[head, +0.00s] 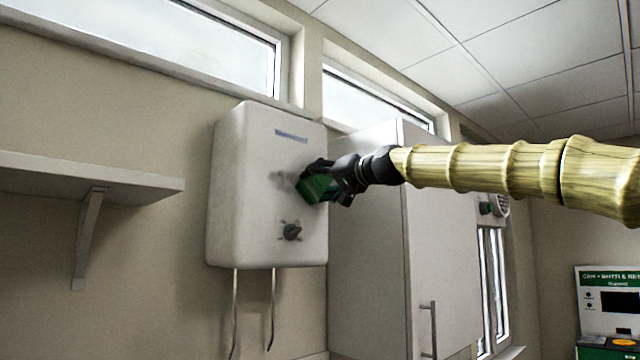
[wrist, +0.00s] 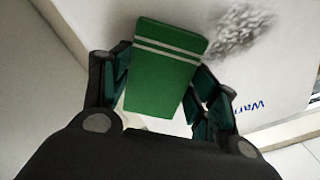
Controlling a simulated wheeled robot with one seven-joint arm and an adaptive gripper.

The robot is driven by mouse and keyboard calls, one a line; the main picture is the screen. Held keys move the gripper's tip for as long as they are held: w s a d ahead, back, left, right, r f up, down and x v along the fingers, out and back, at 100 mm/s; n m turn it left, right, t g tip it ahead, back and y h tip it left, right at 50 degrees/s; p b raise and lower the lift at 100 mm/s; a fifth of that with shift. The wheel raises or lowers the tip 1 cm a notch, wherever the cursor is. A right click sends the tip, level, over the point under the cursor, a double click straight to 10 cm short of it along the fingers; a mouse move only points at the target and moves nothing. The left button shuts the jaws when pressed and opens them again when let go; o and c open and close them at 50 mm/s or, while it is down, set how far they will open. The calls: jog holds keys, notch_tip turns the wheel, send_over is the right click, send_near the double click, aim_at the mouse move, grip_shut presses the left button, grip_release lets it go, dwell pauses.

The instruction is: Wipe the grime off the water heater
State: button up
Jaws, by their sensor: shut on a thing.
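The white water heater (head: 235,200) hangs on the wall in the middle of the head view, with a blue label near its top and a dark knob low on its front. A grey smudge of grime (head: 281,178) shows on its front; it also shows in the wrist view (wrist: 238,32). My gripper (head: 318,183) is at the heater's front, just right of the grime. It is shut on a green block-like pad (wrist: 168,75) with pale stripes. The pad is close to the heater's face; I cannot tell whether it touches. It hides part of the front.
A wall shelf (head: 90,180) with a bracket is at the left. A tall white cabinet (head: 370,240) stands right of the heater. Two pipes (head: 235,310) run down below the heater. A green-and-white machine (head: 608,300) is at the far right.

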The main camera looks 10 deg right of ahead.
aim_at(268, 177)
jog(key=shift+s+a+b, duration=0.45)
jog(key=shift+s+a, duration=0.55)
jog(key=shift+a, duration=0.4)
jog(key=shift+s+a+b, duration=0.45)
jog(key=shift+s+a, duration=0.55)
jog(key=shift+a, duration=0.4)
jog(key=shift+s+a+b, duration=0.45)
jog(key=shift+s+a, duration=0.55)
jog(key=shift+a, duration=0.4)
jog(key=shift+s+a, duration=0.1)
jog(key=shift+s+a, duration=0.9)
jog(key=shift+a, duration=0.3)
jog(key=shift+s+d+b, duration=0.1)
jog(key=shift+b, duration=0.3)
jog(key=shift+s+d+f+b, duration=0.1)
jog(key=shift+s+d+b, duration=0.2)
jog(key=shift+s, duration=0.1)
jog(key=b+v, duration=0.1)
jog(key=v, duration=0.3)
jog(key=shift+s+d+b, duration=0.15)
jog(key=shift+s+b, duration=0.15)
jog(key=shift+b, duration=0.05)
